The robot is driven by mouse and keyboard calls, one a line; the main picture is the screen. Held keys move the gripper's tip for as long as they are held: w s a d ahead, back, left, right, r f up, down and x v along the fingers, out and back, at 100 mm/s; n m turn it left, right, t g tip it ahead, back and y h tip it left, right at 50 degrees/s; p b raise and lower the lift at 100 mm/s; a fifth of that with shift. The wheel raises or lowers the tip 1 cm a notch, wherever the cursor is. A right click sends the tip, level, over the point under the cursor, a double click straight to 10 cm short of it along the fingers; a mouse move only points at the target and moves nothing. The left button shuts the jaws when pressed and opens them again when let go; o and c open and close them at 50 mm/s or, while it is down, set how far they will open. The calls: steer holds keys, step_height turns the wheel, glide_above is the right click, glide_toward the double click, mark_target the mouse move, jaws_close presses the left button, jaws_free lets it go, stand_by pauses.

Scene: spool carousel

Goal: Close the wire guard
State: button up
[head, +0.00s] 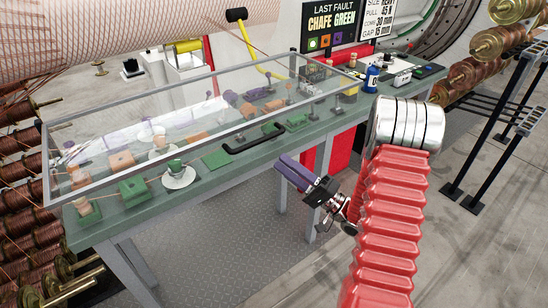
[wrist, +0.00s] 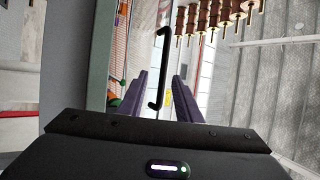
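The wire guard (head: 140,143) is a clear cover with a grey metal frame, stretching over the green bench in the head view. I cannot tell whether its front edge rests on the bench or stands above it. Its black bar handle (head: 255,138) is on the front side; in the wrist view the handle (wrist: 164,68) runs upright, ahead of and between my fingers. My gripper (head: 282,168) has purple fingers and is in front of the bench, right of and below the handle. In the wrist view my gripper (wrist: 158,75) is open, with nothing between its fingers.
The green bench (head: 195,205) carries several wire fittings under the guard. A yellow lever (head: 262,55) with a black knob rises behind. Copper spools line both sides. The floor in front is clear.

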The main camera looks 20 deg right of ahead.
steer(key=v, duration=0.3)
steer(key=shift+s+d+f, duration=0.1)
steer(key=shift+s+d, duration=0.1)
steer(key=shift+s, duration=0.05)
stand_by(0.4)
